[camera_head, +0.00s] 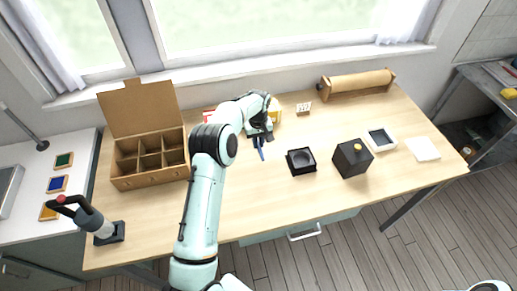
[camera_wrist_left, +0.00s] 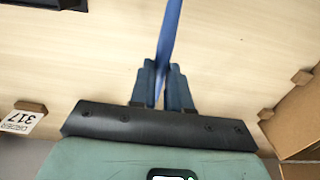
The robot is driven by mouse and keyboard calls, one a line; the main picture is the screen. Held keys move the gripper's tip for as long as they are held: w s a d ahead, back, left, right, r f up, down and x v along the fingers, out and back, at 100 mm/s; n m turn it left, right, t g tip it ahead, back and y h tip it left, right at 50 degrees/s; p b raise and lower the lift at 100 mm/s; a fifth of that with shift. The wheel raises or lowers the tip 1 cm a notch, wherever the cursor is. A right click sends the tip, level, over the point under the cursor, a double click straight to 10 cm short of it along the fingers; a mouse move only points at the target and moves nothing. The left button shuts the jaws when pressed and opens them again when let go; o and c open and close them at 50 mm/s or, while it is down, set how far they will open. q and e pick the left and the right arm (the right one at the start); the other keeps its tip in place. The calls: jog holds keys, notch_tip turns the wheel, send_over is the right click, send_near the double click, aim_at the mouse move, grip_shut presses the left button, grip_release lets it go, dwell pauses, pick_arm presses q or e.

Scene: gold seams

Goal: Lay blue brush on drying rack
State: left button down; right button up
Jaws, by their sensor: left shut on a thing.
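My left gripper (camera_head: 262,137) is shut on the blue brush (camera_head: 261,153) over the back middle of the table. In the left wrist view the fingers (camera_wrist_left: 164,88) close around the brush's narrow blue shaft (camera_wrist_left: 169,35), which runs up out of the frame. The part between and behind the fingers is hidden. No drying rack shows clearly in the head view, where my left arm covers part of the table. In the left wrist view, two small wooden blocks (camera_wrist_left: 301,77) stand near a brown box; I cannot tell if they belong to the rack. My right gripper is out of view.
An open compartment box (camera_head: 150,182) stands left of my arm. The front middle of the table is clear.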

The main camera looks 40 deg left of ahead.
pick_arm(q)
jog(key=shift+f, duration=2.15)
jog(key=shift+f, duration=0.2)
jog(key=c, duration=1.1)
grip_release()
jog(key=shift+r, duration=0.15)
